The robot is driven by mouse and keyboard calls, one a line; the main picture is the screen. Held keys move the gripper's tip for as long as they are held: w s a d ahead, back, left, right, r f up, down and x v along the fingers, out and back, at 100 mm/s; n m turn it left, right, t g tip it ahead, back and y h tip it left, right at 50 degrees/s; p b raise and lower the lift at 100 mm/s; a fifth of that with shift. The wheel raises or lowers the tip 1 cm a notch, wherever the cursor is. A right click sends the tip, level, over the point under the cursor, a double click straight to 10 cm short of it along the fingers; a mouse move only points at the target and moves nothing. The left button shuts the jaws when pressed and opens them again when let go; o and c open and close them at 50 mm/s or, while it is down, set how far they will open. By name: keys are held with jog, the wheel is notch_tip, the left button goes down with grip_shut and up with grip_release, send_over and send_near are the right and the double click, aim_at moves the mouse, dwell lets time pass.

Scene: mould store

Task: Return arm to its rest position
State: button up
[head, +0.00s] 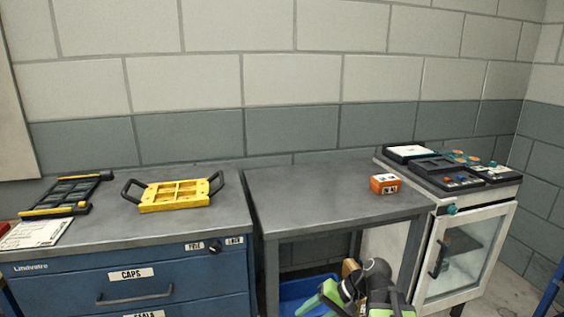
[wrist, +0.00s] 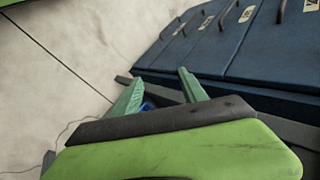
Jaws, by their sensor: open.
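My gripper (wrist: 160,92) shows in the wrist view with its two green fingers apart and nothing between them. Beyond the fingers are the pale floor and the blue drawer cabinet, which looks tilted in this view. In the head view my green and black arm (head: 364,290) is folded low at the bottom, in front of the grey table. The fingertips cannot be made out there.
A yellow tray (head: 174,196) with black handles sits on the blue drawer cabinet (head: 60,280). An orange box (head: 385,184) stands on the grey table (head: 300,200). A blue bin (head: 300,290) is under it. A white glass-door cabinet (head: 466,255) stands at right.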

notch_tip(320, 180, down, 4)
jog(key=s+a+n+g+h, duration=0.1)
jog(key=s+a+h, duration=0.1)
jog(key=h, duration=0.2)
jog(key=d+f+h, duration=0.2)
jog(key=d+h, duration=0.2)
jog(key=d, duration=0.5)
notch_tip(320, 180, up, 28)
jog(key=p, duration=2.7)
jog(key=shift+s+d+f+n+p, duration=0.2)
jog(key=shift+s+d+n+p, duration=0.1)
jog(key=shift+s, duration=0.05)
